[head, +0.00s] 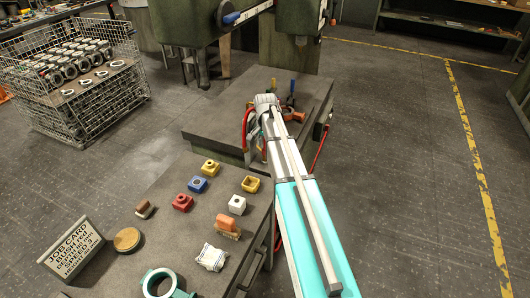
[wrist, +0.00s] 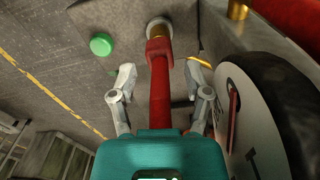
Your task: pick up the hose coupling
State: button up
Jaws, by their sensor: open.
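The hose coupling (wrist: 160,34) appears to be the brass piece with a grey ring end on a long red body in the wrist view. The red body runs from the upper middle down between my fingers to the teal housing. My gripper (wrist: 159,72) is open, with one grey finger on each side of the red body and visible gaps between. Its lower end is hidden behind the housing. In the head view my gripper (head: 265,103) is over the far bench, and my arm covers much of the area there. I cannot make out the coupling in that view.
The far bench (head: 205,125) carries an orange part (head: 293,115) beside my gripper. A dial-like white disc (wrist: 258,125) stands close on the right in the wrist view, and a green round piece (wrist: 102,44) is at upper left. The near bench (head: 190,245) holds several coloured blocks.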

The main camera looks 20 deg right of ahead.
jog(key=shift+c, duration=0.3)
grip_shut()
jog(key=shift+r, duration=0.15)
jog(key=shift+r+p, duration=1)
jog(key=shift+p, duration=0.1)
jog(key=s+d+r+p, duration=0.6)
jog(key=s+r+p, duration=0.4)
jog(key=s, duration=0.2)
jog(key=shift+s+d+r+p, duration=0.15)
jog(key=shift+d+r+p, duration=0.2)
jog(key=shift+r+p, duration=0.05)
